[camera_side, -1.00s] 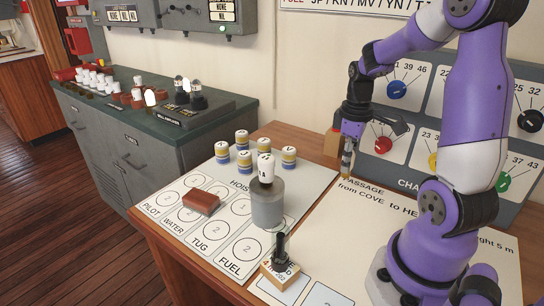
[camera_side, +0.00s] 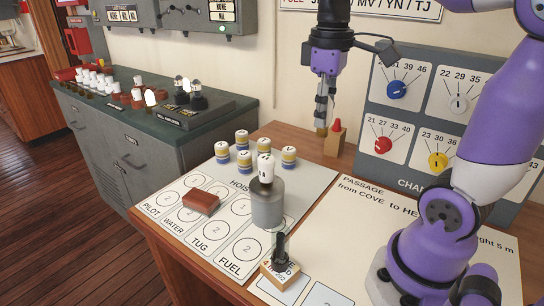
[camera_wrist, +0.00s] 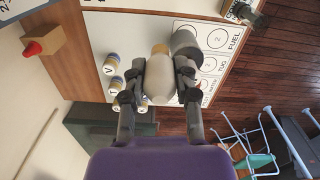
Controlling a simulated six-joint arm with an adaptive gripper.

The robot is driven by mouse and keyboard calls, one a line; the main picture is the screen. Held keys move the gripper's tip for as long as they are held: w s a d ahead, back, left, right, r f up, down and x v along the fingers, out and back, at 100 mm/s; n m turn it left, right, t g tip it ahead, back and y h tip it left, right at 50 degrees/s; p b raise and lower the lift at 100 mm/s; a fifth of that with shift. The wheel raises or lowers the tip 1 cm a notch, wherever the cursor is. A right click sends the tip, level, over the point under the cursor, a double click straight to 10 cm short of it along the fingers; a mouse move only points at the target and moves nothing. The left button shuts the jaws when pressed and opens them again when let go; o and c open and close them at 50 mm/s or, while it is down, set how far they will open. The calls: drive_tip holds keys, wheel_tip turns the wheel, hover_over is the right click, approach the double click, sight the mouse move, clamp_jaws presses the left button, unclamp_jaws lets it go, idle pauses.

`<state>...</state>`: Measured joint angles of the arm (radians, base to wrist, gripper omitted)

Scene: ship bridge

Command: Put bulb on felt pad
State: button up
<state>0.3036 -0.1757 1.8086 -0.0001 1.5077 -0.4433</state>
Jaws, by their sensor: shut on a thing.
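My gripper (camera_wrist: 158,88) is shut on a bulb (camera_wrist: 160,75), a pale rounded body with a gold-brown base, between its two fingers. In the side view my gripper (camera_side: 321,104) hangs above the back of the desk, with the bulb's gold base (camera_side: 321,130) pointing down, clear of the surface. A flat reddish-brown block (camera_side: 201,202), which looks like the felt pad, lies on the white hoist board at the left. It is to the left of and nearer the camera than my gripper. In the wrist view it is mostly hidden by the right finger.
A grey cylinder (camera_side: 267,207) with a white piece on top stands on the hoist board (camera_side: 243,252). Several banded white pieces (camera_side: 242,140) stand behind it. A wooden block with a red top (camera_side: 335,142) is beside my gripper. A small wooden block with a black part (camera_side: 280,266) is at the front.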

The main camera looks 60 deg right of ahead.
drive_tip(key=w+a+m, duration=0.1)
drive_tip(key=w+a, duration=0.5)
drive_tip(key=a, duration=0.5)
drive_tip(key=w+a, duration=0.5)
drive_tip(key=a, duration=0.5)
hover_over(210, 202)
drive_tip(key=shift+m, duration=0.3)
wheel_tip(210, 202, down, 12)
drive_tip(key=shift+a+f, duration=0.1)
drive_tip(key=shift+f, duration=2.05)
drive_tip(key=shift+f, duration=0.15)
drive_tip(key=o, duration=0.9)
drive_tip(key=shift+c, duration=0.2)
